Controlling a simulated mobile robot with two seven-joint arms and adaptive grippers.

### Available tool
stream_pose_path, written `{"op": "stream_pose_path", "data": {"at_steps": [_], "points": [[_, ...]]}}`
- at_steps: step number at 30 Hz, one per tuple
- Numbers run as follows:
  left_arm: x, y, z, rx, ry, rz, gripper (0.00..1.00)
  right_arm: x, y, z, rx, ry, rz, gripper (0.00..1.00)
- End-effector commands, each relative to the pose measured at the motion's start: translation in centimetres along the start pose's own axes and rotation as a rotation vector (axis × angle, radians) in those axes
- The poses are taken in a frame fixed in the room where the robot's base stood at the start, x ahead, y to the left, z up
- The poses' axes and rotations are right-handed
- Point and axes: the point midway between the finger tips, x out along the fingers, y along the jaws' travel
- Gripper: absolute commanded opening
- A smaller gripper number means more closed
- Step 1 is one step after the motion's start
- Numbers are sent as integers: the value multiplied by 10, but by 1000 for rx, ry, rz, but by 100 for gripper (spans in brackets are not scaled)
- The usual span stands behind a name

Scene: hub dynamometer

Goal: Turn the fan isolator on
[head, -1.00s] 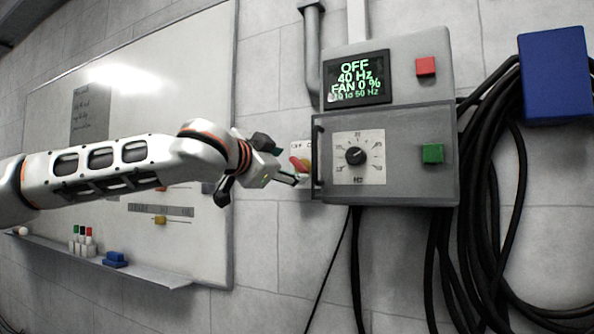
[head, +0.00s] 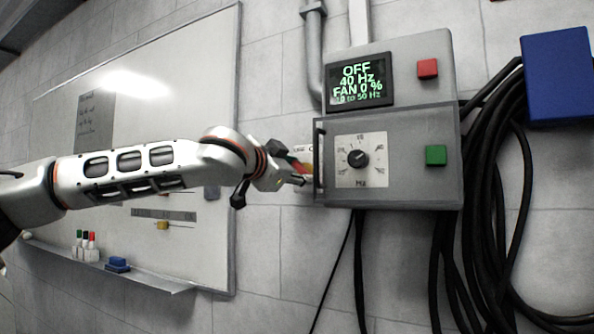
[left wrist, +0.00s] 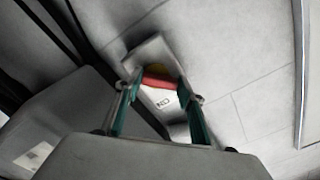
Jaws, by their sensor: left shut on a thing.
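The fan isolator is a red handle (left wrist: 160,83) over a yellow disc (left wrist: 156,69) on a pale plate, with ON lettering beside it. In the head view its red handle (head: 301,167) shows at the left edge of the grey control box (head: 400,193), partly hidden by my gripper. My left gripper (head: 299,174) is at the handle. In the left wrist view its teal fingers (left wrist: 162,95) stand on both sides of the red handle and are shut on it. The display (head: 358,81) reads OFF, 40 Hz, FAN 0 %. My right gripper is out of view.
The box carries a black dial (head: 358,158), a red button (head: 428,69), a green button (head: 436,155) and a vertical bar handle (head: 319,157) close beside my gripper. Black cables (head: 485,190) hang at right. A whiteboard (head: 150,80) stands behind my left arm.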

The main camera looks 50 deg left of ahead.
Motion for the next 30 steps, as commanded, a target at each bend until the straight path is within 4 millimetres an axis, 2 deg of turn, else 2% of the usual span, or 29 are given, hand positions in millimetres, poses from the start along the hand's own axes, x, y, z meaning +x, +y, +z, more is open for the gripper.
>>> {"op": "stream_pose_path", "data": {"at_steps": [11, 20, 30], "points": [[-2, -4, -3, 137, 1, -2, 17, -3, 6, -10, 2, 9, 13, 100], [-3, -5, -6, 402, 1, -3, 17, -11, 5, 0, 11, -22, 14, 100], [-2, -3, -6, 727, -1, -2, 17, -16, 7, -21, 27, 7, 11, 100]]}}
